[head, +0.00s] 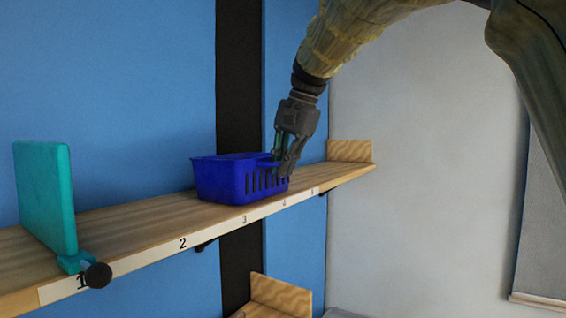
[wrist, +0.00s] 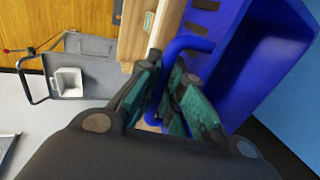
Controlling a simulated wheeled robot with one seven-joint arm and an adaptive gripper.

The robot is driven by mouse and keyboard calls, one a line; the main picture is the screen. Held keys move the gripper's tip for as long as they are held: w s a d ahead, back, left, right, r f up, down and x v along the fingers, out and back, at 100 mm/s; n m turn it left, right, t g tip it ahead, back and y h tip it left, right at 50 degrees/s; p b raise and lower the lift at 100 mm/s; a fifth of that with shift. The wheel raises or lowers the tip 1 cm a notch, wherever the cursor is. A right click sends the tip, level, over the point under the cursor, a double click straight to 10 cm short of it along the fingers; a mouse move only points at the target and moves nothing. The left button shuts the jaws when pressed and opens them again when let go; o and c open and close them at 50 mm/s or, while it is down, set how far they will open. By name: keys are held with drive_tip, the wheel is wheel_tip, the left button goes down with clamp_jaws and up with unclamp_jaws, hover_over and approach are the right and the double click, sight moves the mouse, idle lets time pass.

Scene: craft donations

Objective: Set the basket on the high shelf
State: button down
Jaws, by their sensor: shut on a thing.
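The blue slotted basket (head: 222,180) is upright at the middle of the high wooden shelf (head: 130,222), around the marks 3 and 4. Its base appears to touch the board. My gripper (head: 284,170) is at the basket's right end, shut on its handle. In the wrist view the basket (wrist: 255,65) fills the upper right, and its blue handle passes between the fingers of my gripper (wrist: 170,95).
A teal upright divider (head: 45,200) with a dark knob is clamped near mark 1. A wooden end block (head: 350,151) stands at the shelf's right end. A lower shelf part (head: 280,294) shows below. A grey cart (wrist: 85,65) holding a white container is in the wrist view.

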drive_tip(key=c, duration=1.6)
unclamp_jaws()
drive_tip(key=shift+w+f, duration=0.1)
drive_tip(key=shift+o, duration=0.2)
drive_tip(key=b+v, duration=0.3)
drive_tip(key=v, duration=0.9)
